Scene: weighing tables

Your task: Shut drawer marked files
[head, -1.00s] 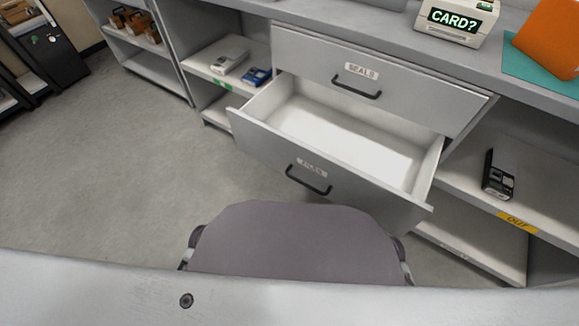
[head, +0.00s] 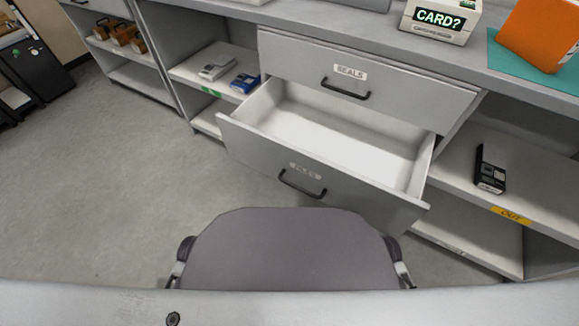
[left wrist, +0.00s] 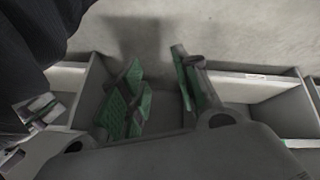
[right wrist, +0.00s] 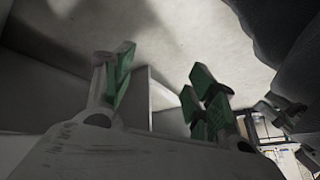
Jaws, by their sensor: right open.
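The drawer marked files (head: 262,157) is the lower of two grey drawers in the head view. It is pulled well out, and its white inside is empty. Its label (head: 305,170) is faint, above a black bar handle (head: 303,184). The upper drawer, marked SEALS (head: 350,72), is shut. Neither gripper shows in the head view. My left gripper (left wrist: 160,90) is in the left wrist view, its green-padded fingers apart with nothing between them. My right gripper (right wrist: 158,80) is in the right wrist view, open and empty. I cannot tell how far either is from the drawer.
A counter above the drawers holds a CARD? device (head: 440,20) and an orange object (head: 540,32) on a teal mat (head: 510,57). Open shelves on both sides hold small devices, including a black one (head: 491,168). Grey floor (head: 110,190) is clear to the left.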

